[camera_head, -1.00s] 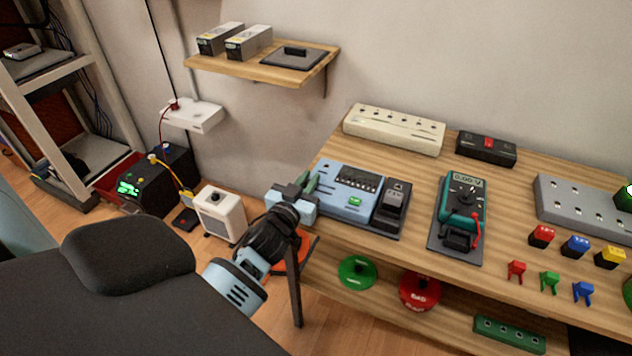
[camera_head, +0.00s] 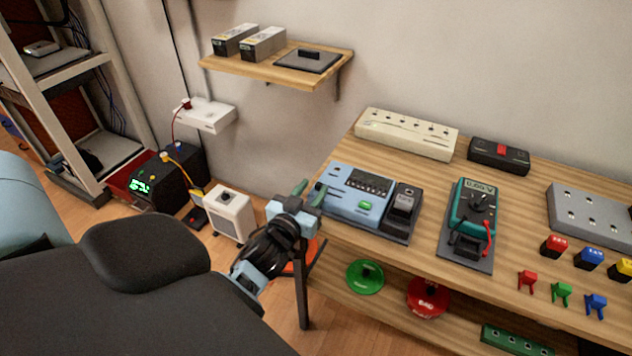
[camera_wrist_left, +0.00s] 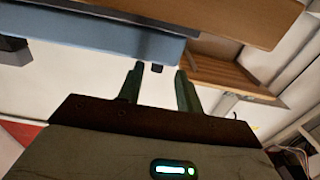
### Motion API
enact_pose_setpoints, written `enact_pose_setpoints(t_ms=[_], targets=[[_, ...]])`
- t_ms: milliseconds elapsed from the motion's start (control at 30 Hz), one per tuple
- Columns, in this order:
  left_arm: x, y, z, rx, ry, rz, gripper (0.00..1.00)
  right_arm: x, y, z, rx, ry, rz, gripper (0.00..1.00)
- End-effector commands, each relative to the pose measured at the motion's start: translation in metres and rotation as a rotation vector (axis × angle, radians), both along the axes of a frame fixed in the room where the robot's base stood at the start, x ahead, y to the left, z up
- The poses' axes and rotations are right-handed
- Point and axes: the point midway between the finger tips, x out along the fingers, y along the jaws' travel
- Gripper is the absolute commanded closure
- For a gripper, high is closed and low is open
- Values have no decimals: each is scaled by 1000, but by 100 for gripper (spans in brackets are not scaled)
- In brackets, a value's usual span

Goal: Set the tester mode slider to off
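The light-blue tester (camera_head: 347,207) sits at the left end of the wooden bench, with a row of dark switches and a green button on top. In the left wrist view, its blue side (camera_wrist_left: 100,35) spans the upper left. A small dark nub (camera_wrist_left: 157,68), perhaps the mode slider, sticks out at its lower edge. My left gripper (camera_head: 309,192) is just off the tester's left side. Its two green fingers (camera_wrist_left: 160,85) are apart, with nothing held, and the nub appears between their tips. Whether they touch it cannot be told. My right gripper is not in view.
A dark printer-like unit (camera_head: 403,205) adjoins the tester on its right. A teal multimeter (camera_head: 473,215) stands farther right. A cream strip (camera_head: 405,135) lies behind. A lower shelf holds a green disc (camera_head: 365,278) and a red disc (camera_head: 428,297). A white box (camera_head: 231,216) stands on the floor.

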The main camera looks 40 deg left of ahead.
Motion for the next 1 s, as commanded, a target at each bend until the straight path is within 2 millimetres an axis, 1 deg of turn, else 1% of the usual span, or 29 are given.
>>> enact_pose_setpoints(t_ms=[33,100,200,333,467,1000], targets=[[-10,-2,-2,-2,3,0,65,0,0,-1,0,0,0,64],[-20,-4,-1,-2,3,2,65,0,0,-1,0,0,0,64],[-33,-7,-1,-2,1,2,65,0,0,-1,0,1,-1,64],[-42,-9,-1,0,1,2,65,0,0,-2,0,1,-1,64],[-45,-10,0,1,0,2,65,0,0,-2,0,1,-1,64],[-46,-11,-1,1,5,0,65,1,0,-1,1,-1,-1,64]])
